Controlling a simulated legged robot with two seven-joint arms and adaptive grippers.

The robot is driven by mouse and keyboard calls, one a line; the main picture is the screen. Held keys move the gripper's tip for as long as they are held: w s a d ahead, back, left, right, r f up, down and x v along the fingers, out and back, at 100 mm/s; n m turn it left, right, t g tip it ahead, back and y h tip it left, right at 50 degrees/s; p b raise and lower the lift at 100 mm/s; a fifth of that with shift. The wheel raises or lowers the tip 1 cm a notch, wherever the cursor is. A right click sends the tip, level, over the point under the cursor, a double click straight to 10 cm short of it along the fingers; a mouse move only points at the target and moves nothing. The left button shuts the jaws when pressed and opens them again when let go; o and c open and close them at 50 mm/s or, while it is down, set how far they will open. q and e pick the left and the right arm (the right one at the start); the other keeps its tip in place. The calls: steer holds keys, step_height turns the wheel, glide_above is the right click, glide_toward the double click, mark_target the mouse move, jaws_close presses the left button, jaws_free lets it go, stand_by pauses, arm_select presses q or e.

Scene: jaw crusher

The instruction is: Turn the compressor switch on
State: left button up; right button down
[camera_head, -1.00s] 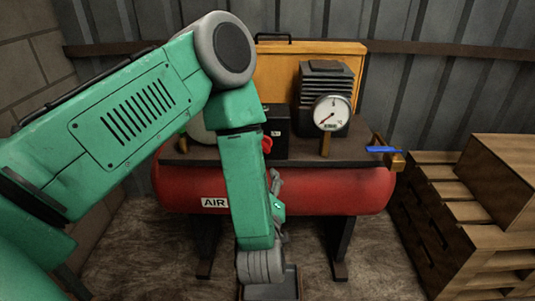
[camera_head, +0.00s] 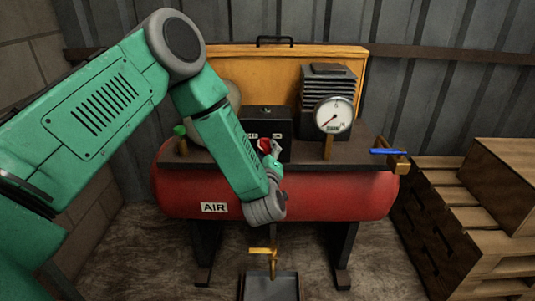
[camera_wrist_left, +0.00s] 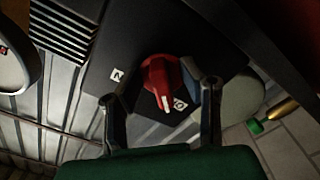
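The compressor switch is a red knob (camera_wrist_left: 160,78) with a white pointer line, on a black box (camera_wrist_left: 95,65). In the left wrist view the pointer aims down, close to a small white label whose letters are only partly readable; another label sits left of the knob. In the head view the red knob (camera_head: 264,145) is partly covered by my left gripper (camera_head: 273,150). In the wrist view the left gripper (camera_wrist_left: 158,92) is open, one finger on each side of the knob. The right finger is close to it; I cannot tell whether it touches. My right gripper is not in view.
The red air tank (camera_head: 335,192) carries the box, a dial gauge (camera_head: 333,115) and a blue-handled valve (camera_head: 385,151). A brass tap (camera_head: 272,262) hangs over a grey tray (camera_head: 258,286). Wooden pallets (camera_head: 440,215) stand at right.

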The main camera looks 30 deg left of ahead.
arm_select(q)
steer(key=shift+a+f, duration=0.1)
steer(key=shift+a, duration=0.25)
steer(key=shift+d, duration=0.15)
jaws_close()
steer(key=shift+d, duration=0.1)
